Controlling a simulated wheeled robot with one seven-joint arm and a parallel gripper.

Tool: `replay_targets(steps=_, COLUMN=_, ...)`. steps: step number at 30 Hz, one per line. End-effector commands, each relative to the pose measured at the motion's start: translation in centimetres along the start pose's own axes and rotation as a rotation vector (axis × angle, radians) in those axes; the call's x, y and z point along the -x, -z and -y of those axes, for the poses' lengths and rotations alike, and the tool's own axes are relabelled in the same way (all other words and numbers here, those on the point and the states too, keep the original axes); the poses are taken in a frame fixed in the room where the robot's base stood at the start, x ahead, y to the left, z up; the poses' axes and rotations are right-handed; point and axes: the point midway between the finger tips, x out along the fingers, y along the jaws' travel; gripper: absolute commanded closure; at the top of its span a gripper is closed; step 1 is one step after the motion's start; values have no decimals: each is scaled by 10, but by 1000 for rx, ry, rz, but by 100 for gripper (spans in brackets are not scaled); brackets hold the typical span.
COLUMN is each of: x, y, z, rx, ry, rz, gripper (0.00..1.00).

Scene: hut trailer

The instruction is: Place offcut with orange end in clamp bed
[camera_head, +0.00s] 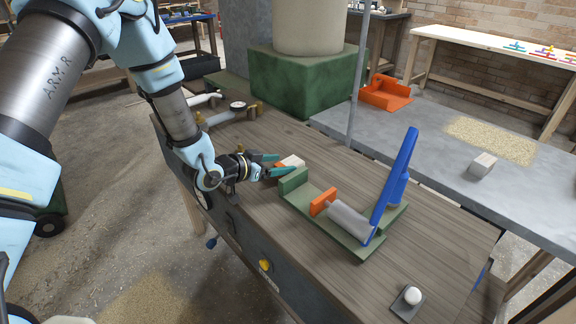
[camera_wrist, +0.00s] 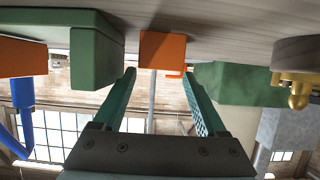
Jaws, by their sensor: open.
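The offcut (camera_head: 292,161) is a small pale block lying on the wooden bench, just behind the clamp's green end jaw. Its orange end (camera_wrist: 163,47) faces my gripper in the wrist view. My gripper (camera_head: 281,164) is open and low over the bench, its two green fingers pointing at the offcut. In the wrist view, the orange end shows beyond and between the fingertips (camera_wrist: 158,74); contact cannot be told. The clamp bed (camera_head: 302,201) is green, between the green end jaw (camera_head: 292,180) and an orange pad (camera_head: 323,201) on a grey cylinder. A blue lever (camera_head: 397,178) stands raised.
A large green block (camera_head: 290,82) carries a pale cylinder behind. Pipes with a gauge (camera_head: 238,106) lie at the bench's left. A thin grey post (camera_head: 358,85) rises behind the clamp. A white knob (camera_head: 412,295) sits front right. The grey bench holds another pale block (camera_head: 482,164) and an orange tray (camera_head: 386,94).

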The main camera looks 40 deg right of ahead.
Motion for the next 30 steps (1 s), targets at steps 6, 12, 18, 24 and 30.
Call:
replay_targets(steps=6, x=47, y=-2, z=1, rx=0, ry=3, rz=0, gripper=26)
replay_targets(steps=12, x=73, y=-1, z=1, rx=0, ry=2, rz=-1, gripper=26)
replay_targets(steps=18, x=80, y=0, z=0, rx=0, ry=0, rz=-1, gripper=26)
replay_targets(steps=24, x=82, y=0, z=3, rx=1, ry=9, rz=7, gripper=26)
replay_targets(steps=30, x=136, y=-16, z=70, rx=56, ry=216, rz=185, gripper=26)
